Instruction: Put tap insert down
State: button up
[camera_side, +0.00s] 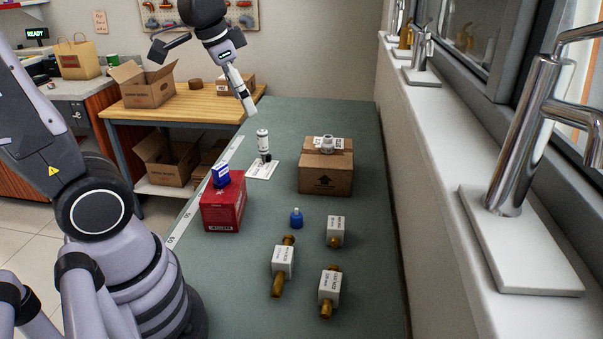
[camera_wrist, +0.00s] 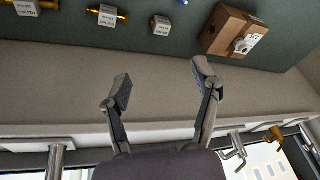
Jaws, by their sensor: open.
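What looks like the tap insert (camera_side: 263,143), a small white cylinder with a dark lower part, stands upright on a white printed card (camera_side: 262,170) on the green bench, left of the brown box. Nothing holds it. My gripper (camera_wrist: 160,86) is open and empty in the wrist view, its two fingers spread apart above the pale strip beside the bench. In the side view my arm's end is raised above the far end of the bench, apart from the insert. The insert is not seen in the wrist view.
A brown box (camera_side: 325,176) carries a white fitting (camera_side: 327,145). A red box (camera_side: 222,208) bears a blue-and-white item (camera_side: 221,176). A window ledge with taps (camera_side: 520,240) lies right.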

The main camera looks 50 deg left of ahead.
jog(key=s+d+r+n+t, duration=0.1)
jog(key=s+n, duration=0.1)
jog(key=s, duration=0.7)
jog(key=shift+s+d+r+n+t, duration=0.3)
jog(key=shift+s+r, duration=0.05)
dwell(0.6)
